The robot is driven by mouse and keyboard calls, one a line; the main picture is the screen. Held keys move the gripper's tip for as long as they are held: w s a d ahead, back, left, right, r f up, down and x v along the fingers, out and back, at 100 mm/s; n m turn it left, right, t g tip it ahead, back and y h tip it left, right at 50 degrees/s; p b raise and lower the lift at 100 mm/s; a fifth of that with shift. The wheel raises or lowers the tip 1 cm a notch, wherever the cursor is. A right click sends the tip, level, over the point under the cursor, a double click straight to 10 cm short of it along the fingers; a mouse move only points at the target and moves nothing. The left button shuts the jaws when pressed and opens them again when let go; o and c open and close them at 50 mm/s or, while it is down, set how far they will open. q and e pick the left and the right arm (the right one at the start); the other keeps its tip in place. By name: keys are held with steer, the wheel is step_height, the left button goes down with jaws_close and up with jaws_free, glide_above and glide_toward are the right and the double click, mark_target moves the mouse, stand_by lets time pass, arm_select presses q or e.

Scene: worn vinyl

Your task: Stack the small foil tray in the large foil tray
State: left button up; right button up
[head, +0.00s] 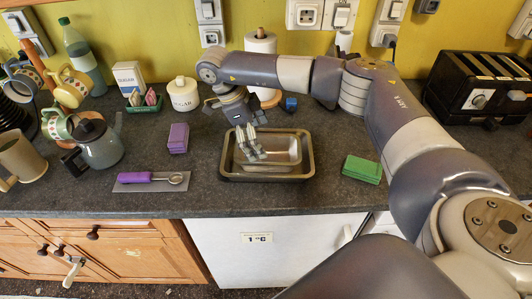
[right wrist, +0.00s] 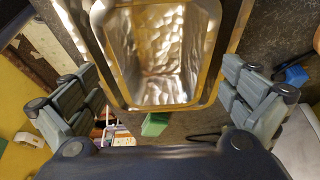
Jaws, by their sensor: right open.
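The large foil tray (head: 304,174) is a dark metallic rectangle on the grey worktop, in the middle of the head view. The small foil tray (head: 287,157) is a lighter, shiny tray lying within the rim of the large one. Its crinkled inside shows in the right wrist view (right wrist: 160,50), with the large tray's rim around it. My right gripper (head: 251,152) is over the left part of the trays, pointing down. In the right wrist view its fingers (right wrist: 160,98) are spread apart with nothing gripped between them. My left gripper is not in view.
A green block (head: 362,169) lies right of the trays. A black toaster (head: 481,88) is at back right.

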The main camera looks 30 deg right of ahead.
steer(key=shift+b+v, duration=0.7)
steer(key=shift+v, duration=2.2)
